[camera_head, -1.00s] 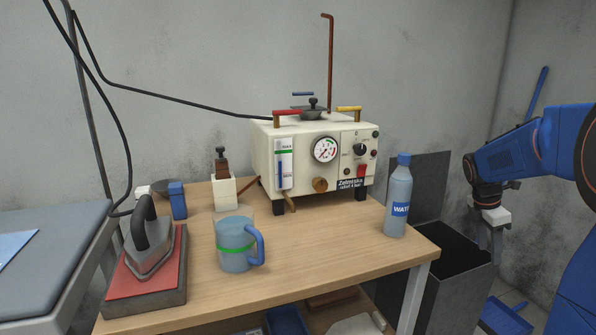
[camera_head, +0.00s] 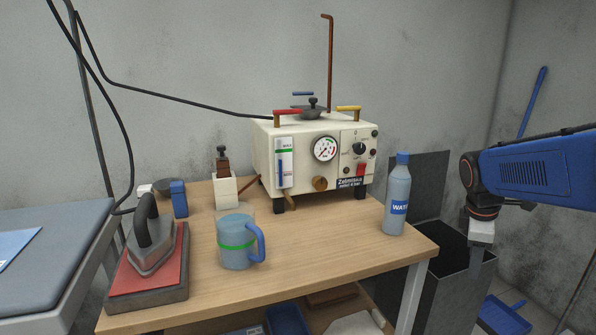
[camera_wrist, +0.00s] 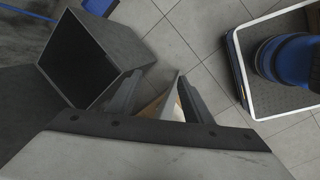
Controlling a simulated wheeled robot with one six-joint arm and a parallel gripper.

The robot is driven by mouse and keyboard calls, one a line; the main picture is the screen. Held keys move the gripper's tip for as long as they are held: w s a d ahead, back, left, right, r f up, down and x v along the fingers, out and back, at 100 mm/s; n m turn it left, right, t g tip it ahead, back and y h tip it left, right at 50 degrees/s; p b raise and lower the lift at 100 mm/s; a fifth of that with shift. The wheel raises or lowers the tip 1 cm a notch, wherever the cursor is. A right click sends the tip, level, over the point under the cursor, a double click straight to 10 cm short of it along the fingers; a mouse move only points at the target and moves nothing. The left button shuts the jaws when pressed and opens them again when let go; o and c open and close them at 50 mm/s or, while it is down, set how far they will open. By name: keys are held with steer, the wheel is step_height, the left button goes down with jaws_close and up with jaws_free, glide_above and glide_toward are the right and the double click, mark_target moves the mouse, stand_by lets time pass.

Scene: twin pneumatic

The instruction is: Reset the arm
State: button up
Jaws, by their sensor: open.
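My gripper (camera_head: 476,266) points down above the dark bin at the right of the table. Its fingers are partly hard to make out against the bin in the head view. In the wrist view the two dark fingers of my gripper (camera_wrist: 158,100) stand apart. A tan and white shape (camera_wrist: 171,100) shows between them; I cannot tell what it is. My blue forearm reaches in from the right, nearly level.
The open bin (camera_wrist: 62,48) is beside the table (camera_head: 330,262). A water bottle (camera_head: 397,195) stands near the table's right edge. A mug (camera_head: 236,245), an iron (camera_head: 150,240) and a cream machine (camera_head: 270,150) are further left. A blue dustpan (camera_head: 505,316) lies on the floor.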

steer(key=s+a+f+m+t+y, duration=0.1)
steer(key=s+a+f+m, duration=0.1)
steer(key=s+a+m, duration=0.4)
steer(key=s+a+f+m+t+y, duration=0.1)
steer(key=s+a+m, duration=0.4)
steer(key=s, duration=0.9)
steer(key=shift+a+f+m+t+y, duration=0.35)
steer(key=shift+a+t, duration=0.25)
steer(key=shift+a, duration=1.1)
